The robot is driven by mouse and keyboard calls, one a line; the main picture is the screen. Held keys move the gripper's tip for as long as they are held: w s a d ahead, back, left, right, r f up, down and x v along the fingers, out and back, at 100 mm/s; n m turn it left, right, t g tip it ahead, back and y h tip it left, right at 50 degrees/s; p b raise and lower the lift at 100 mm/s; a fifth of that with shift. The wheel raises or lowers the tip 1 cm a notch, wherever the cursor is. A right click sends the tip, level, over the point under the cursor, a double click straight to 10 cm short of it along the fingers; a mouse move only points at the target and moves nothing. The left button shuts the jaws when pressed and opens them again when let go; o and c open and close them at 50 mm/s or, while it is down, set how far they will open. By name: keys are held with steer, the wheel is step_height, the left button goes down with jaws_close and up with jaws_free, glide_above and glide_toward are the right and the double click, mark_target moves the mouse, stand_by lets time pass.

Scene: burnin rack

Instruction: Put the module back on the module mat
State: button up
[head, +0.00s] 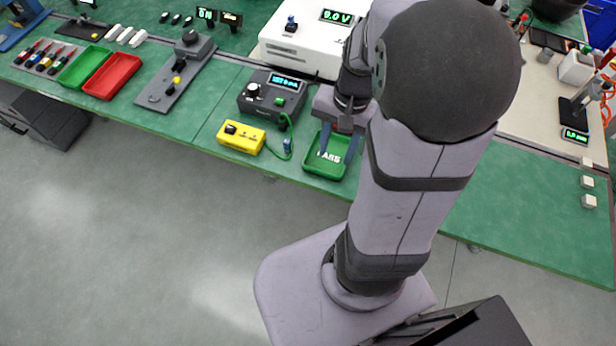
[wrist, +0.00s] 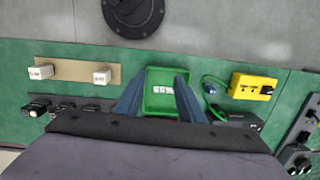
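A beige mat (wrist: 72,74) lies at the left in the wrist view. One white module-like block (wrist: 40,72) stands at its left end and another (wrist: 102,77) at its right end, with bare mat between; their dark marks are too small to read. The mat is hidden behind my arm in the head view.
A yellow box (head: 240,138) with a green cable stands left of the tray, in front of a dark instrument (head: 271,95). A white power unit (head: 308,48) is behind. Small white blocks (head: 588,182) are at the far right. The green bench front right of my arm is clear.

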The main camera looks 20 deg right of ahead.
steer(key=s+a+f+n+h, duration=0.1)
steer(key=s+a+n, duration=0.3)
steer(key=a+n, duration=0.4)
steer(key=shift+a+f+n, duration=0.3)
steer(key=shift+a+n, duration=0.05)
steer(key=shift+n, duration=0.25)
stand_by(0.6)
